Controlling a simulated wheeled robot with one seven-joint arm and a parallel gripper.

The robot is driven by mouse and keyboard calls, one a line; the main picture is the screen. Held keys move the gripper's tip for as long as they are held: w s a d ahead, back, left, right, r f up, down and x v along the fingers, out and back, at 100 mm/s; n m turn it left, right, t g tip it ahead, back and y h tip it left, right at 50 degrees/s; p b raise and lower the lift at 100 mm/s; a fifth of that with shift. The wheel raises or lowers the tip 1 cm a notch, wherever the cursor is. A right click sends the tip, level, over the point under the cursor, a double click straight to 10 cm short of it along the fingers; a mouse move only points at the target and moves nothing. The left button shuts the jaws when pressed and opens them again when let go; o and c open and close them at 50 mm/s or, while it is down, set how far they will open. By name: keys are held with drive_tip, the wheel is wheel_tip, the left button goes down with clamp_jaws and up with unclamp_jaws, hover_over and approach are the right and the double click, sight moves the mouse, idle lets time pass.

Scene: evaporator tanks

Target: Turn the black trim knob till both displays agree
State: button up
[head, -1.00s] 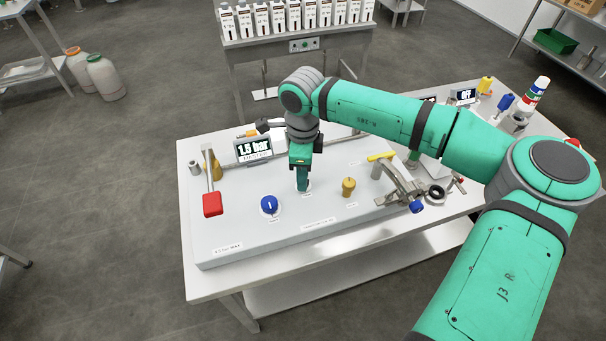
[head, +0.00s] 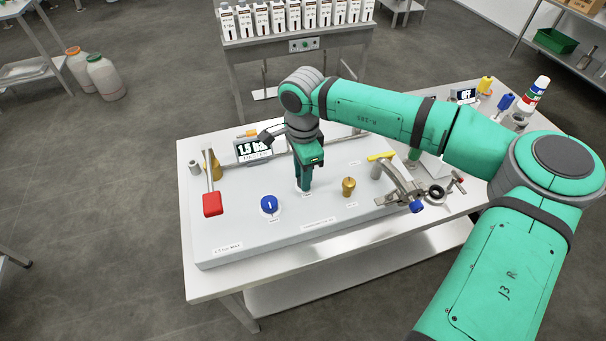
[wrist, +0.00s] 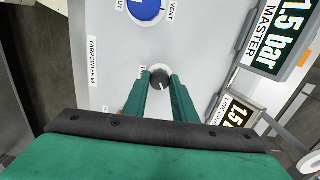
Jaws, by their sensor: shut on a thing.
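The black trim knob (wrist: 160,79) sits between the two green fingertips of my gripper (wrist: 161,84) in the wrist view, with a pale pointer line on it. My gripper is shut on this knob. In the head view my gripper (head: 304,187) points down at the panel (head: 235,230) and hides the knob. The master display (wrist: 274,38) reads 1.5 bar; in the head view (head: 247,150) my wrist covers its right part. A second, smaller display (wrist: 235,115) shows 1.5 in the wrist view, its right end cut off. The head view hides it.
A blue knob (head: 269,204) lies left of my gripper and a brass-coloured knob (head: 348,186) right of it. A red-ended lever (head: 212,204) stands at the panel's left. A yellow-handled valve (head: 381,157) and a clamp (head: 403,190) are at the right.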

drive_tip(key=o, duration=1)
drive_tip(key=shift+o, duration=0.2)
drive_tip(key=shift+r, duration=0.1)
wheel_tip(320, 180, up, 11)
drive_tip(key=shift+f, duration=0.2)
